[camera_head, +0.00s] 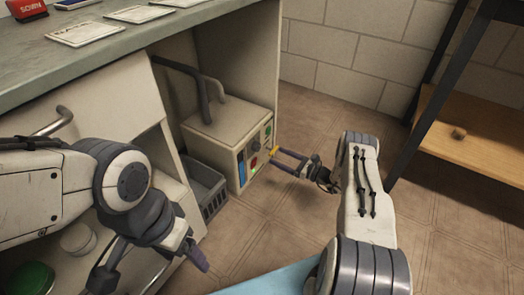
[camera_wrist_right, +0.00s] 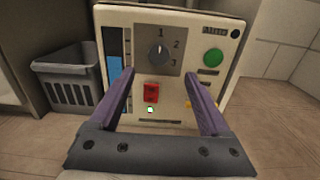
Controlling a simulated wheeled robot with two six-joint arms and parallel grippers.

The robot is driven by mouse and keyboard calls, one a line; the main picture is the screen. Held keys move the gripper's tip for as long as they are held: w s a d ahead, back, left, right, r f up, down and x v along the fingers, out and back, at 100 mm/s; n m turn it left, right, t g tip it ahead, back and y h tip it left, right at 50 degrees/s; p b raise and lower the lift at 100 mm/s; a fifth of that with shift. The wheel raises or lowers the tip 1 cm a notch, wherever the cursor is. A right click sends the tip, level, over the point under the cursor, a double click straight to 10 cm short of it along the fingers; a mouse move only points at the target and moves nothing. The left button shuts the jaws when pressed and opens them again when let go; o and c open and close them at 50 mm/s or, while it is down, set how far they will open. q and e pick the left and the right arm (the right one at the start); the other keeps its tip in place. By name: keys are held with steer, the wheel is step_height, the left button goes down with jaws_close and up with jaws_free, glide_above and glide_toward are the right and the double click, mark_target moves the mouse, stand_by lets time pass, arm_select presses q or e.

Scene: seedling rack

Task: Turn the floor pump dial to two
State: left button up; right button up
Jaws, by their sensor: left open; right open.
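The floor pump (camera_head: 220,125) is a beige box with hoses on the floor under the counter. Its front panel (camera_wrist_right: 215,12) faces my right gripper. The dark round dial (camera_wrist_right: 159,53) sits on a grey plate marked 1, 2 and 3; its light mark appears to point up toward 1. My right gripper (camera_head: 273,158) is open just in front of the panel, also seen in the right wrist view (camera_wrist_right: 159,75). Its fingertips are below the dial and appear apart from it. My left gripper (camera_head: 152,268) is open and empty at the lower left, away from the pump.
The panel also bears a green button (camera_wrist_right: 213,57), a red switch (camera_wrist_right: 151,91) and a blue strip (camera_wrist_right: 115,45). A grey basket (camera_head: 207,187) stands beside the pump. The counter (camera_head: 120,45) overhangs it. A wooden shelf (camera_head: 480,135) is at right; floor between is clear.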

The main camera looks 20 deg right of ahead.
mark_target(259, 148)
steer(key=b+x, duration=0.3)
steer(key=x, duration=0.4)
steer(key=shift+w+a+f, duration=0.15)
steer(key=shift+a, duration=0.05)
steer(key=shift+w+a, duration=0.4)
steer(key=shift+w, duration=0.1)
jaws_close()
